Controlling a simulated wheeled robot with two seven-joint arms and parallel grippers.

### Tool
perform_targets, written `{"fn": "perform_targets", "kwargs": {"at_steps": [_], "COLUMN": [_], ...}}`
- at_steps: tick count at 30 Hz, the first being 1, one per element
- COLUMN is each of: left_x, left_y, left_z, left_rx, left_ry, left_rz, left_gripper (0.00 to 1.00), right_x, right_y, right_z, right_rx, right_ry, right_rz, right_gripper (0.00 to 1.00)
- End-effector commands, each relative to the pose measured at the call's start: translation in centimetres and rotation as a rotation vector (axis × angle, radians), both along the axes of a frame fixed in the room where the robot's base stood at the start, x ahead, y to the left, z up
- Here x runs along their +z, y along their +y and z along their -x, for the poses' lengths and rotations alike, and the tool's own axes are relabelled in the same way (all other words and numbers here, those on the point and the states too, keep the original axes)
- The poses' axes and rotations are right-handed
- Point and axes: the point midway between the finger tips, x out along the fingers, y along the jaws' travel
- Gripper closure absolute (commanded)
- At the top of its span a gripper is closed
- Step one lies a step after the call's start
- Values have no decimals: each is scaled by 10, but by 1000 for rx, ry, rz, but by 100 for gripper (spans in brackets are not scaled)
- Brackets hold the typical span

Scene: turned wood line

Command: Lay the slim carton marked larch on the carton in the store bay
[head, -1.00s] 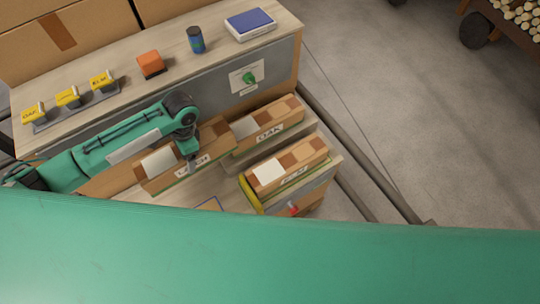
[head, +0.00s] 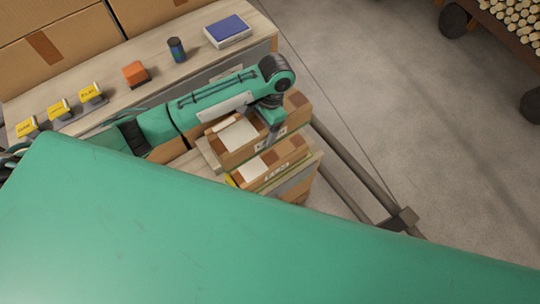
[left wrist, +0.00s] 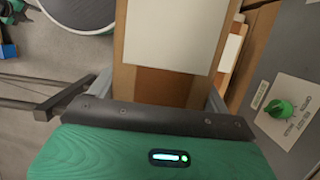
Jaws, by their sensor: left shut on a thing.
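My left gripper (head: 268,125) is shut on a brown carton (head: 228,153) with a white sheet on top. Its front label is partly covered by the gripper and unreadable now; earlier it looked like LARCH. In the left wrist view the carton (left wrist: 150,85) runs between the fingers. The held carton is over the bay area, behind another carton (head: 247,178) with a white sheet and a small label too blurred to read. The carton labelled OAK earlier is mostly hidden behind the held one. Whether the held carton touches anything below cannot be told. My right gripper is out of view.
A bench (head: 110,105) at the back holds yellow labelled blocks (head: 60,109), an orange block (head: 135,73), a dark blue can (head: 176,50) and a blue-topped box (head: 228,30). A green knob (left wrist: 281,108) is on a grey panel. Dark rails (head: 350,165) cross the floor at right.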

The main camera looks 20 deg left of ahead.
Motion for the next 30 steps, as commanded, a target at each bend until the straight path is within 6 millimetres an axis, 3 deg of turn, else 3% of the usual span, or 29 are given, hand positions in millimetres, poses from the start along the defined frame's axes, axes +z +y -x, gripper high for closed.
{"fn": "perform_targets", "kwargs": {"at_steps": [1,4,15,30], "left_x": [-18,-47,-126,-177], "left_y": [-1,-1,0,0], "left_z": [3,3,1,0], "left_rx": [3,3,0,-1], "left_ry": [7,8,1,0], "left_rz": [3,3,-1,0], "left_gripper": [56,56,56,56], "right_x": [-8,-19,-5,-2], "right_y": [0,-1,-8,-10], "right_z": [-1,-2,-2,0], "right_rx": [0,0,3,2], "right_ry": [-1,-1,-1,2], "right_rz": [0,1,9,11], "right_gripper": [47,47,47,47]}}
